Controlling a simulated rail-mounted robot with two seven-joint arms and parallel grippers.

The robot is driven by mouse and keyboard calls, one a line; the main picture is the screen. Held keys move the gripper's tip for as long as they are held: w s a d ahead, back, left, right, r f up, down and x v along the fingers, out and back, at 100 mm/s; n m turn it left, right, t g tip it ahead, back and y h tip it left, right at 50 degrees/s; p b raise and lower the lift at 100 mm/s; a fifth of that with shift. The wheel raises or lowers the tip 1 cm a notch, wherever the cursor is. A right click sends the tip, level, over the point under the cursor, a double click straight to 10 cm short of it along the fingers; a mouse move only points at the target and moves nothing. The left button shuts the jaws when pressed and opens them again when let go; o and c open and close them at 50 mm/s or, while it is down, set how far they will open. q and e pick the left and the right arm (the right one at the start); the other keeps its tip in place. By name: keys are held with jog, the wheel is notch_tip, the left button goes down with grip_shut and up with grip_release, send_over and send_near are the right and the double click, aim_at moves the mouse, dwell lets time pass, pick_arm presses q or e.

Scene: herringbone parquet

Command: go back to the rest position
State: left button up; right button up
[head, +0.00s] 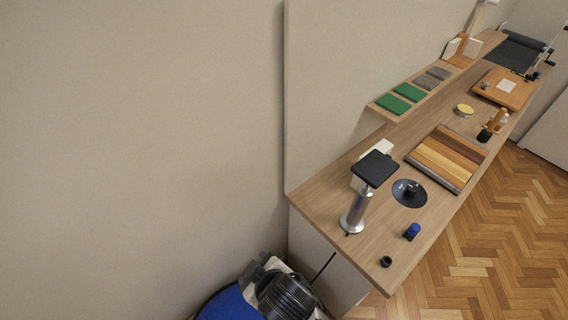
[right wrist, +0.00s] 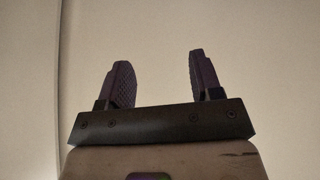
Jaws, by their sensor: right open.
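My right gripper (right wrist: 158,82) shows in the right wrist view. Its two dark, textured fingers stand apart with nothing between them. Behind them is only a plain beige wall (right wrist: 250,60), with a darker vertical edge at the left. I cannot make out either gripper in the head view, and my left gripper is in neither view.
A long wooden bench (head: 325,195) runs along the wall in the head view. It carries a metal stand with a black top (head: 375,168), a black disc (head: 409,193), a striped wooden board (head: 447,158) and a blue-topped item (head: 412,231). Parquet floor (head: 500,235) lies clear at right.

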jog(key=s+d+f+m+h, duration=0.1)
jog(key=d+m, duration=0.2)
jog(key=d, duration=0.4)
jog(key=s+d+f+m+t+h, duration=0.1)
jog(key=s+d+m, duration=0.1)
jog(key=d, duration=0.6)
jog(key=s+d+f+m+h, duration=0.1)
jog(key=d+m, duration=0.2)
jog(key=d, duration=0.4)
jog(key=s+d+f+m+g+h, duration=0.1)
jog(key=s+d+f+g, duration=0.15)
jog(key=s+f, duration=0.35)
jog(key=s+d+f+g+h, duration=0.15)
jog(key=s+d+f, duration=0.25)
jog(key=s, duration=0.5)
notch_tip(320, 180, up, 33)
jog(key=p, duration=3.3)
jog(key=shift+a+f, duration=0.2)
